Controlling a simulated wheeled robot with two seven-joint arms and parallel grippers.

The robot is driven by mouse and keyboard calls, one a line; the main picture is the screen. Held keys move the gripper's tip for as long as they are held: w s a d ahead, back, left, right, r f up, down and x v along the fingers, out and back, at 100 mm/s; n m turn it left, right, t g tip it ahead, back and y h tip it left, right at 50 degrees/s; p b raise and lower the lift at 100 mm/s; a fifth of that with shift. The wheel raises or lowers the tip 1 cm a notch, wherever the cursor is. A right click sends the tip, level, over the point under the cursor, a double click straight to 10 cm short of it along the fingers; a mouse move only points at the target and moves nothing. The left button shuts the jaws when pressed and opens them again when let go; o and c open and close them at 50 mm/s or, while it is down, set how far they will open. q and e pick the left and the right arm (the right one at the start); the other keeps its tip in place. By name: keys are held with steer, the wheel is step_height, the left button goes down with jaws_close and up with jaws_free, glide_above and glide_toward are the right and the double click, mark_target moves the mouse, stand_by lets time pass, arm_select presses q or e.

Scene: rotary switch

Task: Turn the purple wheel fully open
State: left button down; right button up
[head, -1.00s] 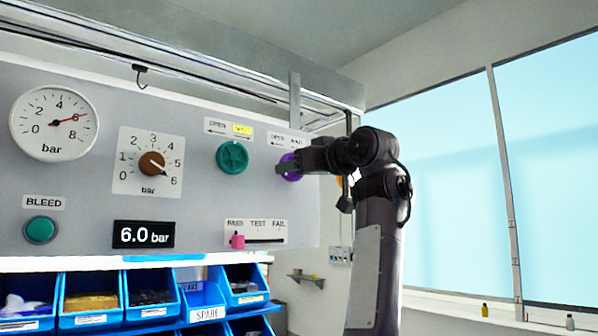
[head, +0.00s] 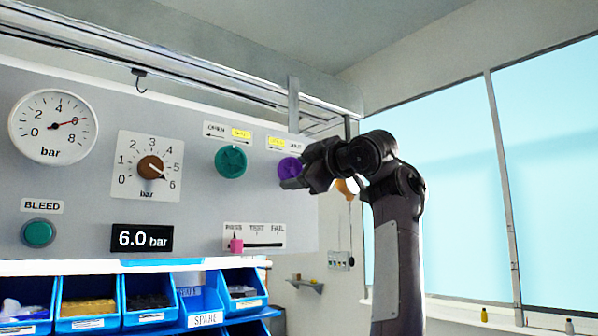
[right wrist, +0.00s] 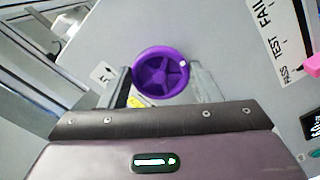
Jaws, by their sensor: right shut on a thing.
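The purple wheel (head: 289,167) is on the grey panel, right of a green wheel (head: 231,162). In the right wrist view the purple wheel (right wrist: 161,73) shows as a round spoked knob with a small white mark near its upper right rim. My right gripper (head: 291,182) reaches it from the right. In the right wrist view its fingers stand on either side of the wheel, shut on it. The label (head: 285,143) above the purple wheel has its left word, OPEN, lit yellow and its right word unlit. My left gripper is not in view.
The panel also holds a pressure gauge (head: 53,127), a brown pointer knob (head: 151,167), a 6.0 bar display (head: 142,238), a green bleed button (head: 38,233) and a pink slider (head: 236,245). Blue bins (head: 89,301) stand below. Free room lies right of the panel.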

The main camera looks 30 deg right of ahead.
steer(key=shift+n, duration=0.4)
steer(key=o, duration=1)
steer(key=shift+s+f+b, duration=0.15)
steer(key=shift+s+b, duration=0.3)
steer(key=s+b, duration=0.4)
steer(key=s, duration=0.2)
steer(key=shift+s+d, duration=0.3)
steer(key=shift+s, duration=0.1)
